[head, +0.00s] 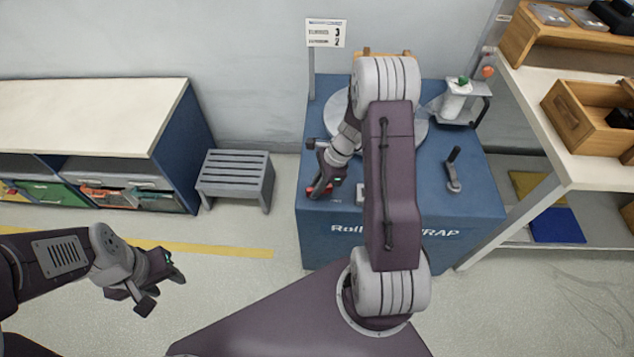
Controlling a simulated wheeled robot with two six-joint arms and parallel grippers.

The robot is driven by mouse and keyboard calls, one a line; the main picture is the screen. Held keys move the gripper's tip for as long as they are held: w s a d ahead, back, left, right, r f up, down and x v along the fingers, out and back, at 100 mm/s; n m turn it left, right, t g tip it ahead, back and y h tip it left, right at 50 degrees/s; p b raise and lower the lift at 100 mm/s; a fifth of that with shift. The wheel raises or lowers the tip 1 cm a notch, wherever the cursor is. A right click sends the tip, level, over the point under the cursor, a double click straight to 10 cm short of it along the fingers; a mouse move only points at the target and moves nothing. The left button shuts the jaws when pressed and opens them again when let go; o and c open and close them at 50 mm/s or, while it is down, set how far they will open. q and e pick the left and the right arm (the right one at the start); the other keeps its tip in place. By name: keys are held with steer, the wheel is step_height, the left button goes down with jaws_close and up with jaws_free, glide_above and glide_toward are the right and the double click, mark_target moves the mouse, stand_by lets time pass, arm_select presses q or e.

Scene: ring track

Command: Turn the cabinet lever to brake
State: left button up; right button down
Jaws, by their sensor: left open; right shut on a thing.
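The blue cabinet (410,247) stands right of centre, with a round grey turntable on its top. A lever with a dark handle (453,158) stands on a grey base at the right of the top, apart from both grippers. My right gripper (322,187) is at the cabinet's front left corner, pointing down. It is shut on a small red part (315,191), mostly hidden by the fingers; I cannot tell its full shape. My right arm hides the middle of the cabinet top. My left gripper (160,284) is open and empty over the floor at lower left.
A grey slatted stool (237,175) stands left of the cabinet. A white-topped shelf unit (90,115) is further left. A workbench (590,160) with wooden boxes is at the right. The floor in front is clear.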

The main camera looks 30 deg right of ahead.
steer(key=n+p, duration=0.1)
steer(key=n, duration=0.1)
steer(key=n+g+p, duration=0.1)
steer(key=p, duration=0.1)
steer(key=shift+w+r+n+g, duration=0.2)
steer(key=shift+n+g, duration=0.1)
steer(key=shift+n, duration=0.1)
steer(key=n+g+p, duration=0.1)
steer(key=n, duration=0.1)
steer(key=shift+w+f+n, duration=0.1)
steer(key=shift+w+n, duration=0.05)
steer(key=shift+n, duration=0.25)
steer(key=n, duration=0.1)
steer(key=n+g+p, duration=0.1)
steer(key=n, duration=0.1)
steer(key=shift+w+a+n+h, duration=0.1)
steer(key=shift+w+n+h, duration=0.05)
steer(key=shift+n+h, duration=0.15)
steer(key=shift+w+a+f+n+g+h+p, duration=0.1)
steer(key=shift+n+g+h, duration=0.15)
steer(key=shift+n, duration=0.5)
steer(key=shift+s+a+r+n+g+h+p, duration=0.1)
steer(key=shift+n+g+h+p, duration=0.15)
steer(key=shift+n, duration=0.55)
steer(key=shift+w+f+n+g+h, duration=0.1)
steer(key=shift+n+g+h, duration=0.15)
steer(key=shift+n, duration=0.5)
steer(key=c, duration=1.4)
jaws_free()
